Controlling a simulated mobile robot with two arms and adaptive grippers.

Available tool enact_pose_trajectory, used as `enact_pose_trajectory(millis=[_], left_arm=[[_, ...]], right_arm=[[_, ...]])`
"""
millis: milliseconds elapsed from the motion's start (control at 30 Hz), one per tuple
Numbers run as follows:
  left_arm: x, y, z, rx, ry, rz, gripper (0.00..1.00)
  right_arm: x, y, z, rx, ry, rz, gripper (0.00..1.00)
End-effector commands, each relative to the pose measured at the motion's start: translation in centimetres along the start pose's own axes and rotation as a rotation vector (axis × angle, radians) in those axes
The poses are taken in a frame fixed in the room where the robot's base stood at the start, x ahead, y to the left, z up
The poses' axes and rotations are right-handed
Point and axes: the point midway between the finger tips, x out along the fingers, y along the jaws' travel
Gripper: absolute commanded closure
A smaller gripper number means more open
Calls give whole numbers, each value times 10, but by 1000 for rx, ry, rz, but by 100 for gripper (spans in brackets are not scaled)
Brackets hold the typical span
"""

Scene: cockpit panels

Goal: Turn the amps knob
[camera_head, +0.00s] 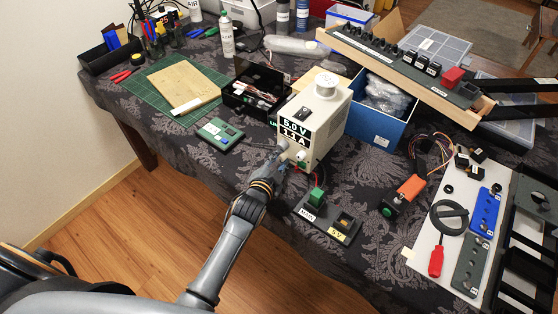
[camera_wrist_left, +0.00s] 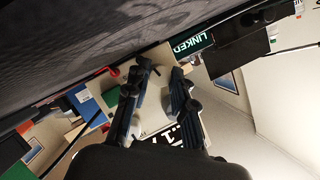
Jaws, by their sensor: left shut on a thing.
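The cream power supply (camera_head: 323,112) stands near the table's front edge. Its front displays read 5.0 V and 1.1 A (camera_head: 296,138); part of the amps display shows upside down in the left wrist view (camera_wrist_left: 188,133). Below the displays are a left knob (camera_head: 283,145) and a pale right knob (camera_head: 302,155). My left gripper (camera_head: 281,156) reaches up to the lower left of the front and is shut on the left knob, which I take as the amps knob. In the left wrist view its fingers (camera_wrist_left: 160,92) hide most of the knob.
A switch panel with a green button (camera_head: 316,196) lies close to the right of my left arm. A small green module (camera_head: 220,134) lies to the left. A blue box (camera_head: 378,128) stands behind right. A tilted switch rail (camera_head: 408,62) overhangs the back right.

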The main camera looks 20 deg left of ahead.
Motion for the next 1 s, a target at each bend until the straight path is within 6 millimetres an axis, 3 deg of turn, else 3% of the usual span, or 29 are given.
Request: enact_pose_trajectory(millis=[367, 700, 1000], left_arm=[[-1, -4, -2, -99, -5, 48, 100], [-1, -6, -1, -360, -17, 167, 100], [1, -5, 4, -621, -26, 282, 100]], right_arm=[[-21, -1, -2, 1, 0, -1, 60], [-52, -3, -6, 2, 1, -4, 60], [-52, -3, -6, 2, 1, -4, 60]])
